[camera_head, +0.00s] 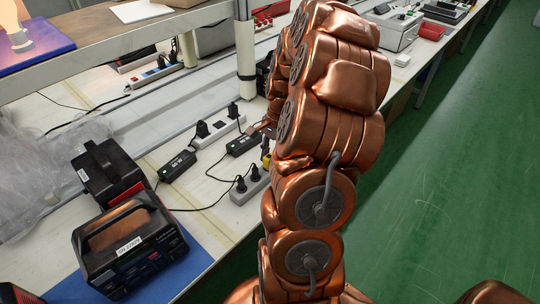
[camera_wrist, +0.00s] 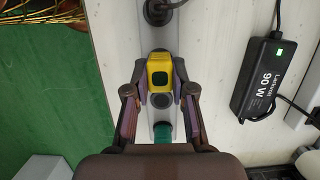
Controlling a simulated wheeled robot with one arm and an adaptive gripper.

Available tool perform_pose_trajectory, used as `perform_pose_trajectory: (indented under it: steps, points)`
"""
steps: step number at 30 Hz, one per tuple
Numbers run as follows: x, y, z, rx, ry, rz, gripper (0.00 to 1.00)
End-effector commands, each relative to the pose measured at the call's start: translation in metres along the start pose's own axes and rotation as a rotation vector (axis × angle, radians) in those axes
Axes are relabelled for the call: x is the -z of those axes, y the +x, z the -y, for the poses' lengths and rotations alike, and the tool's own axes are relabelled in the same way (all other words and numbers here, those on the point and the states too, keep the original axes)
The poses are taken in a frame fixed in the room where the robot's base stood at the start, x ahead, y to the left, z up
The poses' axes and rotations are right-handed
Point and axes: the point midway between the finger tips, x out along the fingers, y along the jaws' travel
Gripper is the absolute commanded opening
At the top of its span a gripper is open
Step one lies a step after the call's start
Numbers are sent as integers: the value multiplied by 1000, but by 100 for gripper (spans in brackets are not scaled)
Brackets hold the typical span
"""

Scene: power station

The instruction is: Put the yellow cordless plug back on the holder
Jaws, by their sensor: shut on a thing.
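The yellow cordless plug (camera_wrist: 159,66) is between the two fingers of my gripper (camera_wrist: 160,84) in the wrist view, and my gripper is shut on it. A small yellow part of the plug (camera_head: 266,161) shows beside my arm in the head view. A narrow grey socket strip (camera_wrist: 161,41), which looks like the holder, lies directly below the plug. One round socket (camera_wrist: 160,102) shows bare just below the plug in the picture. Whether the plug touches the strip cannot be told. In the head view my arm hides most of my gripper.
A black plug (camera_wrist: 157,12) and a green piece (camera_wrist: 163,132) are on the strip's line. A black power adapter (camera_wrist: 262,78) lies to the right. Black power units (camera_head: 130,240) stand on the bench in the head view. Green floor (camera_head: 430,190) lies beyond the bench edge.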

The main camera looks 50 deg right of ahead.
Motion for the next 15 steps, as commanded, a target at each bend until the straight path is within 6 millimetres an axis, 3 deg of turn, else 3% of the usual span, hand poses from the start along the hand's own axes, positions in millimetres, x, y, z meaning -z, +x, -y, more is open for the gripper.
perform_pose_trajectory:
  steps: [14, 15]
  points:
    - [-3, 4, -1, -5, 0, 6, 0]
    - [-3, 4, -1, -6, 0, 7, 26]
